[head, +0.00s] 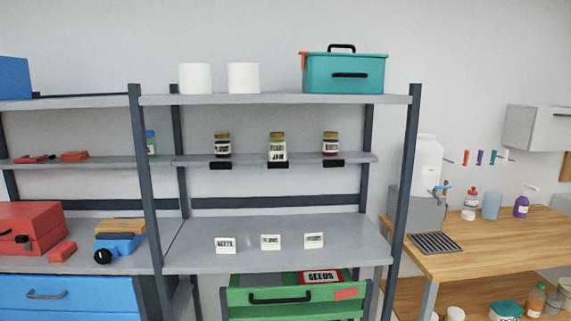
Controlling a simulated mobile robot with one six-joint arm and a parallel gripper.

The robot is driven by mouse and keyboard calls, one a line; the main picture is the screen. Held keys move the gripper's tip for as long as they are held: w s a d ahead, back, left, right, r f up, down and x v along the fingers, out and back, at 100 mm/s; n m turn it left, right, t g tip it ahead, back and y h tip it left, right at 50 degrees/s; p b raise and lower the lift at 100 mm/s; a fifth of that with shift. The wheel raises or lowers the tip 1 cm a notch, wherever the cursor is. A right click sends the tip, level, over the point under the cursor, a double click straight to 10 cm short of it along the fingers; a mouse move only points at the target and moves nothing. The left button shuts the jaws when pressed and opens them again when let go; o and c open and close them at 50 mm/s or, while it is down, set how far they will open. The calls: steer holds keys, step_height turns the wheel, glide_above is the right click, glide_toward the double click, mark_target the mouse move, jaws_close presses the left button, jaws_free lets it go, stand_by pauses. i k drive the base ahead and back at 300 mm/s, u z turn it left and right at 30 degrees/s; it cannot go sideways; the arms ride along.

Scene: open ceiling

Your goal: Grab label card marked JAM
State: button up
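Three small white label cards stand in a row on the grey middle shelf (340,256): a left card (226,246), a middle card (271,242) and a right card (314,241). Their dark print is too small to read surely, so I cannot tell which one is marked JAM. Above them, three jars stand on a narrow shelf (358,158). The middle jar (278,146) has a white label that seems to end in JAM. The left jar (222,145) and right jar (330,144) are dark with pale labels. My gripper is not in view.
Blue-grey posts (405,165) flank the shelf. A green drawer (290,300) with a SEEDS sign (321,277) sits below. Two white rolls (195,78) and a teal toolbox (345,73) stand on top. A wooden counter (490,245) is at right. The shelf around the cards is clear.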

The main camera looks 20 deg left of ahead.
mark_target(274, 156)
steer(key=z, duration=0.85)
steer(key=k, duration=0.2)
steer(key=u, duration=2.9)
steer(key=i, duration=0.95)
steer(key=u, duration=0.1)
steer(key=k, duration=0.4)
steer(key=u, duration=0.05)
